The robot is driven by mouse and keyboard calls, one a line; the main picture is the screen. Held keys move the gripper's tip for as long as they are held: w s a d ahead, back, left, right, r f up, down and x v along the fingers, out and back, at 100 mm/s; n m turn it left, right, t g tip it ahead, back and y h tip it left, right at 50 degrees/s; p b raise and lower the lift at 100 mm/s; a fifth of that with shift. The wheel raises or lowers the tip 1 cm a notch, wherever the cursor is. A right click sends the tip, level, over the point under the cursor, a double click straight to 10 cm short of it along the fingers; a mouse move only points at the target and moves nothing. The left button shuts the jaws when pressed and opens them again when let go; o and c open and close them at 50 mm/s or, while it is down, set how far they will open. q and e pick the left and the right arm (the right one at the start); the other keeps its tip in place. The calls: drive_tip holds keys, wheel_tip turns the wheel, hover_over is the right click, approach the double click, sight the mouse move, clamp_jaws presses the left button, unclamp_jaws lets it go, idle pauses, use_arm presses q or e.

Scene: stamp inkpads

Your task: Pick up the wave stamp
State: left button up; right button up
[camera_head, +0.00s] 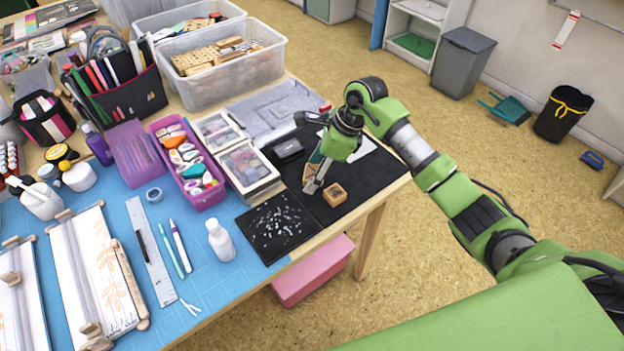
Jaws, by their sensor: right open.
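A small wooden block stamp (334,195) stands on the black mat (360,185) at the table's right corner. A second wooden piece (307,172) shows just left of it, partly hidden by my gripper. I cannot make out a wave design on either, so I cannot tell which is the wave stamp. My right gripper (313,185) points down over the mat, its fingertips low beside the second wooden piece and left of the first block. It is open, with nothing clearly held. My left gripper is not in view.
A black inkpad case (288,150) lies behind the gripper. A dark speckled sheet (278,228) lies in front. Left are a box with a clear lid (248,167), a purple tray (205,196) of erasers and a white bottle (220,240). The table edge is close on the right.

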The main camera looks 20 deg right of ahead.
sight(309, 172)
drive_tip(key=c, duration=1.2)
drive_tip(key=shift+r, duration=0.2)
drive_tip(key=shift+r+p, duration=0.25)
drive_tip(key=shift+p, duration=0.05)
drive_tip(key=p+v, duration=0.2)
drive_tip(key=v, duration=0.1)
drive_tip(key=shift+a+r, duration=0.25)
drive_tip(key=shift+r, duration=0.2)
drive_tip(key=shift+s+d+r+p, duration=0.85)
drive_tip(key=shift+s+d+r, duration=0.45)
drive_tip(key=shift+s, duration=0.55)
drive_tip(key=shift+s+d+r+p, duration=0.9)
drive_tip(key=shift+s+d+r, duration=0.25)
drive_tip(key=shift+s+r, duration=0.6)
drive_tip(key=shift+s+d+r+p, duration=0.85)
drive_tip(key=shift+s+d+r, duration=0.35)
drive_tip(key=shift+s, duration=0.8)
